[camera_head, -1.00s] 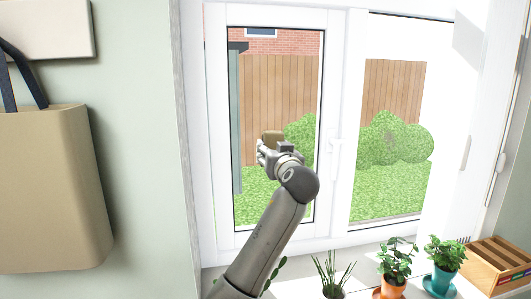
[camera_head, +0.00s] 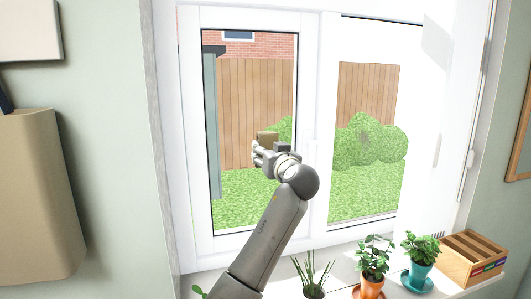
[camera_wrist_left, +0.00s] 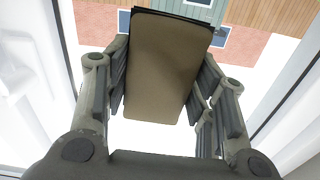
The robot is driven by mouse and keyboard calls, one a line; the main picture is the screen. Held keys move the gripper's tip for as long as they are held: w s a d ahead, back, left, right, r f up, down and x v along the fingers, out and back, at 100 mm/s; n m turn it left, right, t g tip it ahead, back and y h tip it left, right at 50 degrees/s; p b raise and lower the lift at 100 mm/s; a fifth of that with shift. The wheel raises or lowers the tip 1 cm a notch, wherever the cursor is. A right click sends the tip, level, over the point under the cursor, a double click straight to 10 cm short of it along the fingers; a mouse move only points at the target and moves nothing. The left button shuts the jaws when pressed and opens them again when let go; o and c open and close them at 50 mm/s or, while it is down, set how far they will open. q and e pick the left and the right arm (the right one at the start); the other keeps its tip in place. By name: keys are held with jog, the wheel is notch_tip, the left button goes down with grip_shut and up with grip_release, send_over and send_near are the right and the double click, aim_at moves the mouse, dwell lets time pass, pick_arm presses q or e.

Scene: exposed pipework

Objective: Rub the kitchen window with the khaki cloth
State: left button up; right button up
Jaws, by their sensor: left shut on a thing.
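The kitchen window (camera_head: 250,200) has a white frame and two panes, with a garden behind the glass. My left gripper (camera_head: 262,148) is raised in front of the left pane. It is shut on the khaki cloth (camera_wrist_left: 165,70), which looks like a flat folded pad between the fingers in the left wrist view. A small part of the cloth (camera_head: 267,137) shows above the gripper in the head view. I cannot tell whether the cloth touches the glass. My right gripper is not in view.
Potted plants (camera_head: 372,262) and a wooden crate (camera_head: 472,258) stand on the sill at the lower right. A window handle (camera_head: 311,152) juts out between the panes. A tan bag (camera_head: 38,200) hangs on the left wall.

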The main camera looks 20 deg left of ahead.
pick_arm(q)
jog(key=shift+b+v, duration=0.85)
jog(key=shift+v, duration=2.1)
jog(key=shift+f, duration=0.1)
jog(key=shift+b+v, duration=0.4)
jog(key=shift+v, duration=1.1)
